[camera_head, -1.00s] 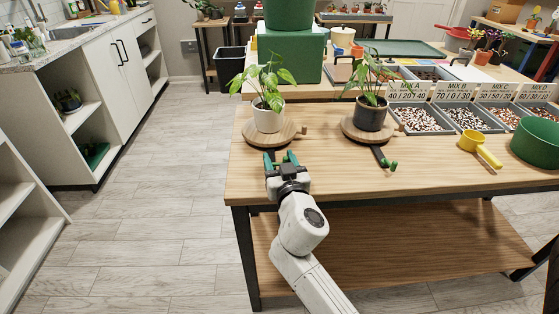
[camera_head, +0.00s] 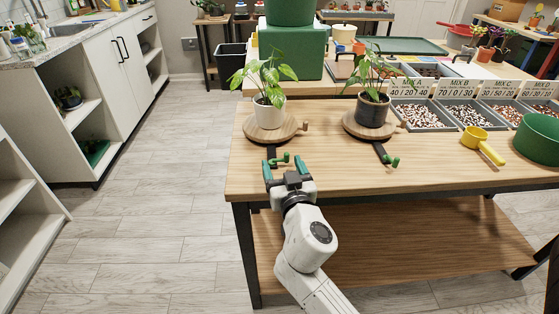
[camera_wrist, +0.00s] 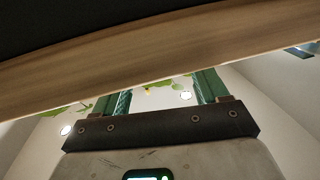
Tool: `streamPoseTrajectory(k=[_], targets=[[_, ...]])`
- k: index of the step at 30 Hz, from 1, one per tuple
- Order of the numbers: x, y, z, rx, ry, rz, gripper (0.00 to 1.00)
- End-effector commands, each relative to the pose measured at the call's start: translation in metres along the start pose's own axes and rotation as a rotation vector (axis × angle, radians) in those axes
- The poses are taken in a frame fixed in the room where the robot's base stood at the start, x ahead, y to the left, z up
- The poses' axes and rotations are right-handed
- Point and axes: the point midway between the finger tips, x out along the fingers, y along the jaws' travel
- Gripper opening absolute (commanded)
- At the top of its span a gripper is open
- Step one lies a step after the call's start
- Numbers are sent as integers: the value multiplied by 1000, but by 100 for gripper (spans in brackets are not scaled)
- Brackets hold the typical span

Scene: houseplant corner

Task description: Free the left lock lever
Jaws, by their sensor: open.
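The left lock lever (camera_head: 273,156) is a dark bar with a green knob (camera_head: 283,158), sticking out toward the front from under the left wooden turntable (camera_head: 250,131). My gripper (camera_head: 284,166) is open at the table's front part, its green fingers on either side of the knob in the picture. Contact and height cannot be told.
A white pot (camera_head: 267,117) with a plant stands on the left turntable. A dark pot (camera_head: 372,110) stands on the right turntable (camera_head: 353,128), whose own green-knobbed lever (camera_head: 384,155) angles right. A yellow scoop (camera_head: 481,145) lies farther right. The table's front strip between is clear.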

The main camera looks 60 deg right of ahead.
Motion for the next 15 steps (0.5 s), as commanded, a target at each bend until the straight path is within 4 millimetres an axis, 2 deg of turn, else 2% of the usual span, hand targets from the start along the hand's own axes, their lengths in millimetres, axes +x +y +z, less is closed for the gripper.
streamPoseTrajectory(k=[1, 6, 10, 15], targets=[[-12, 0, 3, 0, -1, -3, 73], [-42, -1, 3, 0, -1, -3, 73], [-58, -1, 2, 1, 0, -4, 73], [-67, -1, 0, 1, 1, -2, 73]])
